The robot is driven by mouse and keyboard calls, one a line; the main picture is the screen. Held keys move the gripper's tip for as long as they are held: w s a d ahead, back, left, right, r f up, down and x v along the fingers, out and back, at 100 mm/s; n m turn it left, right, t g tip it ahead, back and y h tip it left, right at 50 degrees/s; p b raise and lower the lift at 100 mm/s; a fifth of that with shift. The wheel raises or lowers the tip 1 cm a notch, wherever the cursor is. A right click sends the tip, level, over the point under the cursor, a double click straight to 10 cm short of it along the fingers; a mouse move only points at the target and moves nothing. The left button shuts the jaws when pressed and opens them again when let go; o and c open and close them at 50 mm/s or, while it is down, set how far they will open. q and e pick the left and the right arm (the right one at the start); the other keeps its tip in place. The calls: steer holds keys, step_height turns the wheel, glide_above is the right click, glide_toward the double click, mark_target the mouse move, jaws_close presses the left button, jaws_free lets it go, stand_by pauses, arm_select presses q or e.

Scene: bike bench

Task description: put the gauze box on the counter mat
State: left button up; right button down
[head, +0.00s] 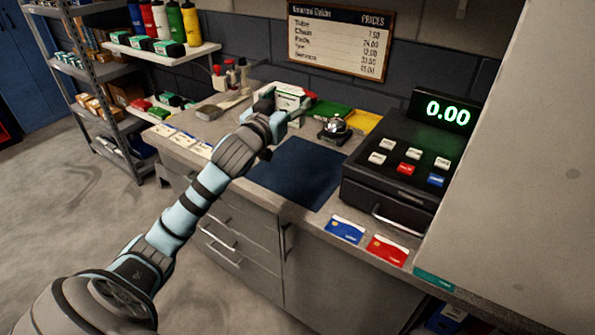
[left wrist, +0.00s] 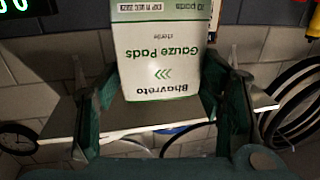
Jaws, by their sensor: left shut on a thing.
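The gauze box (head: 291,97), white with green, is held at the back of the counter. In the left wrist view the gauze box (left wrist: 160,58) reads "Gauze Pads" upside down and sits between the fingers. My left gripper (head: 284,108) is shut on it, and in the left wrist view the gripper's fingers (left wrist: 160,100) flank its sides. The dark blue counter mat (head: 298,172) lies flat and bare on the counter, nearer the front than the box. I cannot tell whether the box touches the counter. My right gripper is not in view.
A bell (head: 335,129) stands behind the mat, with green and yellow items (head: 366,122) beyond it. The black cash register (head: 402,165) borders the mat on the right. Blue and red cards (head: 346,230) lie at the front edge. Small bottles (head: 229,74) stand back left.

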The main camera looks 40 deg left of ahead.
arm_select(q)
step_height(320, 180, down, 18)
steer(key=b, duration=0.4)
steer(key=shift+s, duration=0.1)
steer(key=shift+r, duration=0.1)
steer(key=o, duration=0.9)
steer(key=v, duration=1.2)
steer(key=shift+b, duration=0.45)
